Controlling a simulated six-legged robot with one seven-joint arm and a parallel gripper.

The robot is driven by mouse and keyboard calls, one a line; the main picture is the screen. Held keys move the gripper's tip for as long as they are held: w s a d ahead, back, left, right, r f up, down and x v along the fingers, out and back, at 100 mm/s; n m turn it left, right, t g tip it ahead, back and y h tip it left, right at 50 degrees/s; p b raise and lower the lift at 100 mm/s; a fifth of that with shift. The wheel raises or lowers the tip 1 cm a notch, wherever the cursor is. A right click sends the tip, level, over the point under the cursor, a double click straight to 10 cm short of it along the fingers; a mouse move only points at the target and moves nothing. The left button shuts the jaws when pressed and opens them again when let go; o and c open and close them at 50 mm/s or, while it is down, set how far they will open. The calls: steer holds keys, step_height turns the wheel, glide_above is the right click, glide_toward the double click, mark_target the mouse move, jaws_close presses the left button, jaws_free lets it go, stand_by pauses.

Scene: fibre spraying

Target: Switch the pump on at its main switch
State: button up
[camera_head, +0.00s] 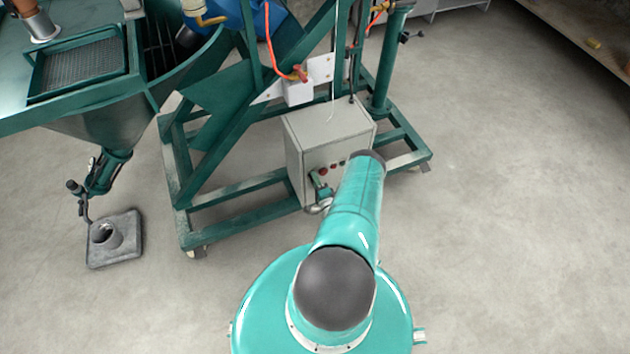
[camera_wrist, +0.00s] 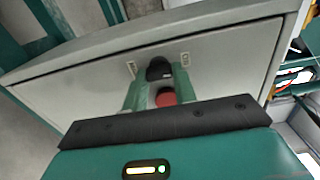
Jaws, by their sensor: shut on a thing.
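The pump's grey control box (camera_head: 312,128) stands low in the green frame, with a row of small red and dark controls on its front. My gripper (camera_head: 321,185) is at the left part of this front. In the wrist view its two green fingers (camera_wrist: 160,85) point at the grey panel (camera_wrist: 95,88). A black knob (camera_wrist: 158,69) and a red part (camera_wrist: 166,97) show between the fingers. The gripper is shut on what I take to be the main switch. The exact contact and the switch's setting cannot be made out.
The green machine frame (camera_head: 240,217) surrounds the box. A green hopper with a grate (camera_head: 82,64) is at the left, above a grey block (camera_head: 125,246) on the floor. An orange hose (camera_head: 271,40) hangs above the box. The floor at right is clear.

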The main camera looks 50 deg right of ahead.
steer(key=o, duration=0.7)
steer(key=v, duration=1.4)
